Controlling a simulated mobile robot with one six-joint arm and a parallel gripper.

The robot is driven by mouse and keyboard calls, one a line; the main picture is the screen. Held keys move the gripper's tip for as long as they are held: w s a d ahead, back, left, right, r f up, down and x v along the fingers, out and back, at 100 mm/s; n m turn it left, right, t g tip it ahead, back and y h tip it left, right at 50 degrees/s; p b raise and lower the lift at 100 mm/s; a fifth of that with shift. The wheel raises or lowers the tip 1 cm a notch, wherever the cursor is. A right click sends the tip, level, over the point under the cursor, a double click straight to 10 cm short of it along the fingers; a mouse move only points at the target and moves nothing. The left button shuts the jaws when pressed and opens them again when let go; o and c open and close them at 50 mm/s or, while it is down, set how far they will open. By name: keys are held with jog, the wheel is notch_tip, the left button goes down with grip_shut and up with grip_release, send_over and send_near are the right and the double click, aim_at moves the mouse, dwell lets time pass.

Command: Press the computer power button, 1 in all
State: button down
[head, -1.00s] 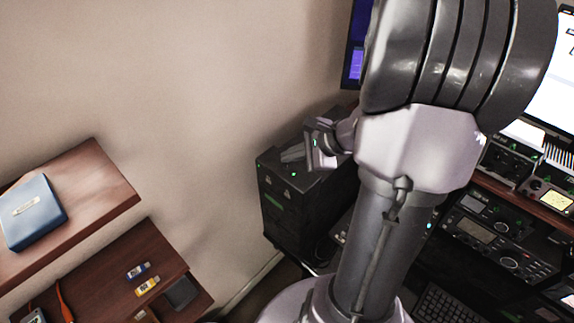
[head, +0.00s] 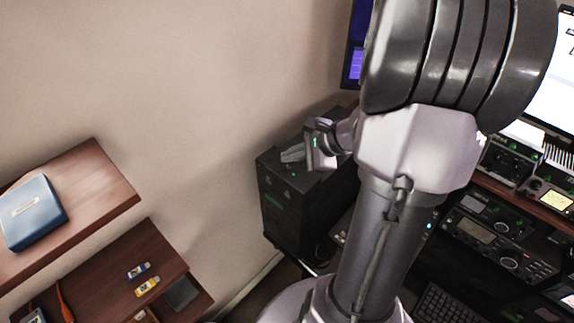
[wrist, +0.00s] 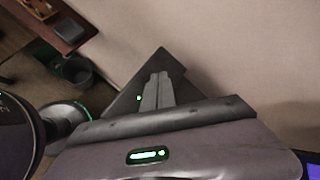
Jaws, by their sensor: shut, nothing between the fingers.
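The computer (head: 285,209) is a black tower against the wall, in the middle of the head view. Its dark top (wrist: 127,99) also shows in the wrist view. My gripper (head: 283,156) is over that top, fingers together and empty. In the wrist view my gripper (wrist: 160,76) reaches across the top, and a small green light (wrist: 139,98) shows just left of the fingers. I cannot make out the power button apart from this light, nor tell whether the fingertips touch the case. My wrist hides the right part of the top.
Wooden shelves with a blue case (head: 33,212) and small bottles (head: 147,287) stand at the left. Radio sets (head: 489,237), a keyboard (head: 447,305) and screens (head: 553,82) are at the right. The wall (head: 200,80) is close behind the tower. A dark bin (wrist: 75,70) shows in the wrist view.

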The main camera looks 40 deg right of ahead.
aim_at(290, 168)
jog(key=shift+f, duration=0.1)
jog(key=shift+f+b, duration=0.35)
jog(key=shift+b, duration=0.25)
jog(key=shift+f+b, duration=0.3)
jog(key=shift+b, duration=0.1)
dwell(0.5)
jog(key=shift+r, duration=0.1)
jog(key=shift+r+p, duration=0.5)
jog(key=shift+r, duration=0.15)
jog(key=shift+r, duration=0.1)
notch_tip(290, 168, up, 5)
jog(key=p, duration=0.3)
jog(key=shift+p, duration=0.4)
jog(key=shift+a, duration=0.1)
